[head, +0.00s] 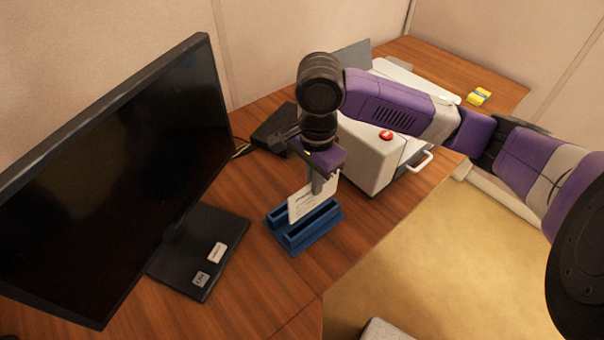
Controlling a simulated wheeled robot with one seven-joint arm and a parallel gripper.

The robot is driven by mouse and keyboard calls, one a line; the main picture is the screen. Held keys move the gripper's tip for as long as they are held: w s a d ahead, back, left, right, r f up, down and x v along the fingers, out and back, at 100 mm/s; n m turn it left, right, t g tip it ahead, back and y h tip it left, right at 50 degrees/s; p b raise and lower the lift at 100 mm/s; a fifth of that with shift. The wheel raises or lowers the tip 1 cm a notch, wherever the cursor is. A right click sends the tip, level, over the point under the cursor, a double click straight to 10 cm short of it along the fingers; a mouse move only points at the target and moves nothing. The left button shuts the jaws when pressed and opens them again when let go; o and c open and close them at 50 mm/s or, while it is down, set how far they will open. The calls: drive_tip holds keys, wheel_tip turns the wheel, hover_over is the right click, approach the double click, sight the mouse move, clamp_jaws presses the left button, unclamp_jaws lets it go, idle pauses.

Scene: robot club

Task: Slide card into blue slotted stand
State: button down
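A white card (303,204) with printed lines stands nearly upright at the blue slotted stand (309,239). Its lower edge is at or just above the stand; I cannot tell how deep it sits in a slot. The stand lies on the wooden desk near its front edge and has long parallel slots. My gripper (319,186) points down from above, with its fingers at the card's upper right part. The fingers appear closed on the card, one of them in front of it.
A large monitor (120,170) on a black base (185,275) stands at left. A white machine with a red button (386,135) is close behind my gripper at right. A yellow item (479,96) lies at the far right. Bare desk (262,285) is in front of the stand.

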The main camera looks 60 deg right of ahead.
sight(313, 208)
drive_tip(key=shift+f+b, duration=2)
drive_tip(key=shift+b, duration=0.25)
drive_tip(key=shift+f+p, duration=0.15)
drive_tip(key=shift+p, duration=0.85)
drive_tip(key=shift+f+b, duration=0.55)
drive_tip(key=shift+f, duration=1.4)
idle(1.5)
drive_tip(key=c, duration=1.5)
unclamp_jaws()
drive_tip(key=shift+c, duration=0.2)
drive_tip(key=o, duration=0.4)
drive_tip(key=shift+r, duration=0.15)
